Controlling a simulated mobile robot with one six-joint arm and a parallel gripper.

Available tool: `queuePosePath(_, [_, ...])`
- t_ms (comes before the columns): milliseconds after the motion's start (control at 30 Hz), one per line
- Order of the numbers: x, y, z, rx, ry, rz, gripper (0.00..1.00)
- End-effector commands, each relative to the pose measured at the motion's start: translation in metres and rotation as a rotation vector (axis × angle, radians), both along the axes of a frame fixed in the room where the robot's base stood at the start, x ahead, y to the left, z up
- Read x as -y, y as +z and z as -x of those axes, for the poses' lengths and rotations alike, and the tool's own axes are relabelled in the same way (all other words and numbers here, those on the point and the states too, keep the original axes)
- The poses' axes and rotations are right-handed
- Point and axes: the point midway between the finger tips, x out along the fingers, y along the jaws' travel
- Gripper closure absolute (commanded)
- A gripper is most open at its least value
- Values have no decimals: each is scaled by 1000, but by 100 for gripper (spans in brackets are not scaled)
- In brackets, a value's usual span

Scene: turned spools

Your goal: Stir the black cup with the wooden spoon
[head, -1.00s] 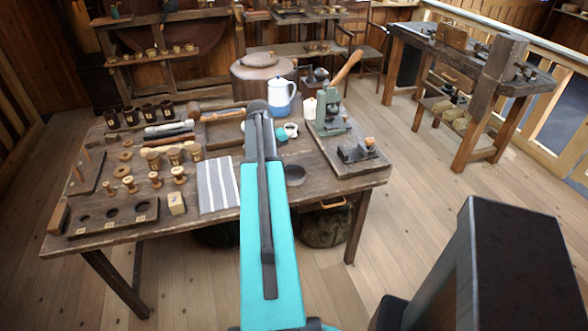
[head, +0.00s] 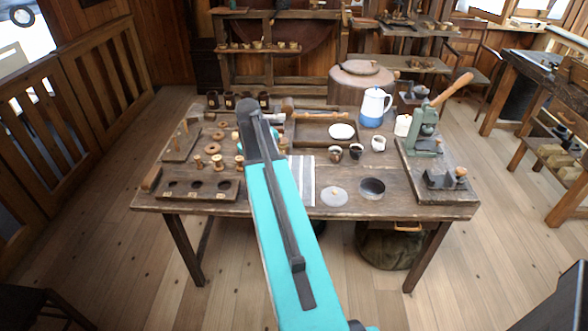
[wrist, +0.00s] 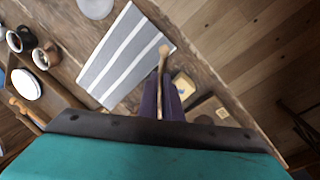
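The black cup (head: 356,151) stands upright on the table between a brown cup (head: 335,154) and a white cup (head: 378,143), right of the striped cloth. In the wrist view it appears at the upper left (wrist: 20,39). My gripper (wrist: 163,88) has its dark fingers closed around the wooden spoon (wrist: 164,54), whose pale rounded end sticks out past the fingertips, over the cloth's edge. The gripper is well apart from the cup. In the head view my arm hides the gripper and spoon.
The striped cloth (head: 302,178) lies flat. A grey disc (head: 333,196) and dark bowl (head: 372,187) sit near the front edge. A blue-white pot (head: 375,106) and green press (head: 426,130) stand right. A holed wooden block (head: 196,188) and several spools are left.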

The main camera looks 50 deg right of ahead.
Motion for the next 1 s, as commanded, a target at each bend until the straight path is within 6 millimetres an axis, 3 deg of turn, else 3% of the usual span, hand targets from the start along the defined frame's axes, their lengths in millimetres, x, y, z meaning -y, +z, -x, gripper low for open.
queuePosePath(200, [-63,11,-34,0,124,0,100])
queuePosePath(500, [-150,25,-69,1,289,0,100])
queuePosePath(1000, [-300,47,-96,1,562,0,100])
